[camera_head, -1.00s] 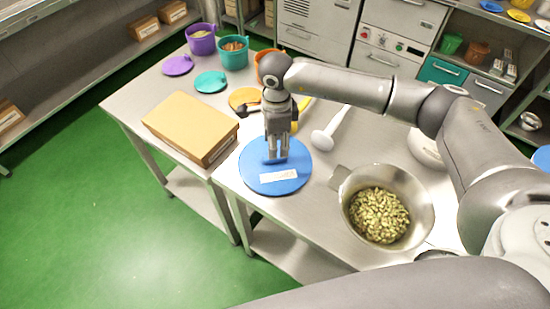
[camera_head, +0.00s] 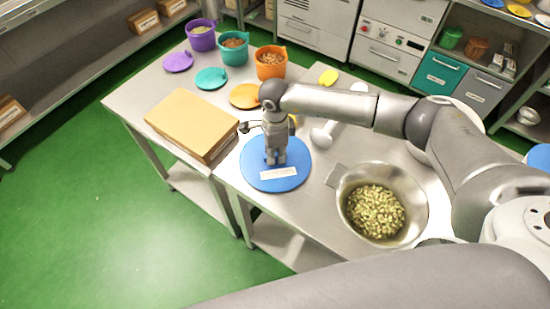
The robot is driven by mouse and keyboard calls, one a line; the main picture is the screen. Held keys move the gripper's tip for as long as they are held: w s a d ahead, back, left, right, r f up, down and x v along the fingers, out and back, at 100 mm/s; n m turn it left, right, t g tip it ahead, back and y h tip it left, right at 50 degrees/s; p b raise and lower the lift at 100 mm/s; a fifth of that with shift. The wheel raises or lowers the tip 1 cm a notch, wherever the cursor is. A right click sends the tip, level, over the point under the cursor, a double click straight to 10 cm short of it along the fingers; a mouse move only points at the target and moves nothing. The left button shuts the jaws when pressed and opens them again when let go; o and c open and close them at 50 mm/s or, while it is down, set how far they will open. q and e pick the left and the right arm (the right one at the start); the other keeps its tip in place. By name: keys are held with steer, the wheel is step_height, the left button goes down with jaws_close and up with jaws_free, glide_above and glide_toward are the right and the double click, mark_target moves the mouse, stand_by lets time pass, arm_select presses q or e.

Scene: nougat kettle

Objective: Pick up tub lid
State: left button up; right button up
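A round blue tub lid (camera_head: 256,178) with a white label strip (camera_head: 279,173) lies flat on the near metal table (camera_head: 309,205). My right gripper (camera_head: 276,162) points straight down over the middle of the lid, its fingertips at or just above the lid's surface. The fingers stand close together. They hide the lid's centre, so I cannot tell whether they are shut on a grip there. My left gripper is not in view.
A steel bowl of green nuts (camera_head: 377,211) stands right of the lid, and a tan box (camera_head: 190,124) stands left. Purple (camera_head: 178,62), teal (camera_head: 211,79) and orange (camera_head: 244,96) lids lie farther back, near tubs. A white tool (camera_head: 323,134) lies right of my gripper.

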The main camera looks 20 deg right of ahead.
jaws_close()
